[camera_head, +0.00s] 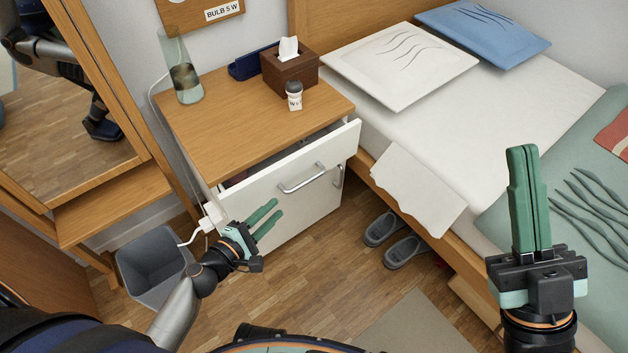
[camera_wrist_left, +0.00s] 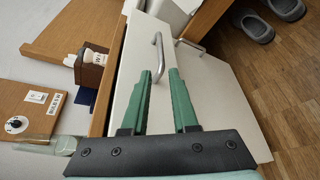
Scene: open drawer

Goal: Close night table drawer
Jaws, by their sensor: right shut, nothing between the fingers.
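The night table (camera_head: 235,120) has a wooden top and white fronts. Its upper drawer (camera_head: 265,189) is pulled partly out, with a dark gap behind the front. The drawer's metal handle (camera_head: 302,180) also shows in the left wrist view (camera_wrist_left: 158,54). My left gripper (camera_head: 275,212) is open and empty, in front of the drawer front near its lower left part. In the left wrist view its two green fingers (camera_wrist_left: 160,75) stand apart, pointing towards the white front; whether they touch it I cannot tell. My right gripper (camera_head: 522,150) is shut and empty, above the bed side.
A grey bin (camera_head: 150,265) stands at the left. The bed (camera_head: 440,120) is at the right, with slippers (camera_head: 405,252) on the floor beside it.

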